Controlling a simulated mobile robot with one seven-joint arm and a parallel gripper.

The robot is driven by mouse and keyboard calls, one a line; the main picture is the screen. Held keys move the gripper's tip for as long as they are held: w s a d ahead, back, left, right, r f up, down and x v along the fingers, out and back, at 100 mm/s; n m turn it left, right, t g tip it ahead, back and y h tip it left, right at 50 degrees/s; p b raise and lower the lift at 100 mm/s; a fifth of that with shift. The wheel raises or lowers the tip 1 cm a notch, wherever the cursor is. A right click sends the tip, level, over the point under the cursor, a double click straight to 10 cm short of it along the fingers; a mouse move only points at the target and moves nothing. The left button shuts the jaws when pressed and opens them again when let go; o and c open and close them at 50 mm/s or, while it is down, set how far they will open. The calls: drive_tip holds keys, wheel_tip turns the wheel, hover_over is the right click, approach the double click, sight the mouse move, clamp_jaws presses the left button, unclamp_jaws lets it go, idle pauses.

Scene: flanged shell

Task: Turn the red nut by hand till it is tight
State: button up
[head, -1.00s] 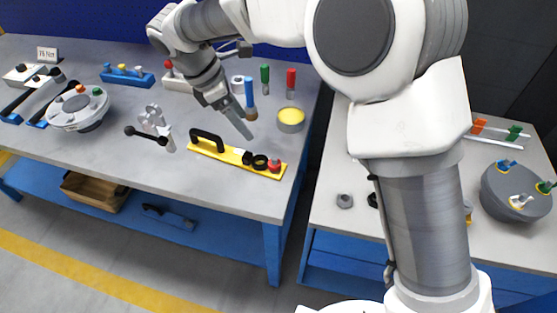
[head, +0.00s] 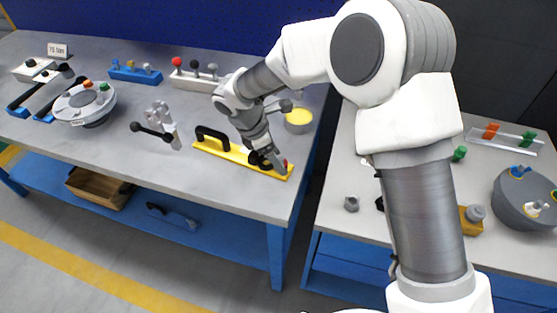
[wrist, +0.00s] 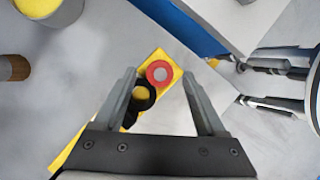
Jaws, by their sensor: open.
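A red ring with a grey centre, which looks like the red nut (wrist: 159,73), sits at the end of a yellow bar (wrist: 68,157). In the head view the red nut (head: 285,163) shows only as a small red patch at the right end of the yellow bar (head: 214,148). My gripper (wrist: 160,78) is open, its fingers on either side of the red nut in the wrist view, nearer its left side. In the head view my gripper (head: 277,161) is over that bar end. I cannot tell whether the fingertips reach down to the nut's height.
Dark round parts (wrist: 141,98) sit beside the nut on the bar. A black handle (head: 212,137) rises from the bar's left. A yellow-topped tin (head: 298,117) stands behind. The round flanged shell (head: 85,103) is at the left. The table's right edge is close to the bar.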

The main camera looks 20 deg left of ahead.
drive_tip(key=shift+w+d+f, duration=0.15)
drive_tip(key=shift+d+f, duration=0.05)
drive_tip(key=shift+f, duration=0.4)
clamp_jaws()
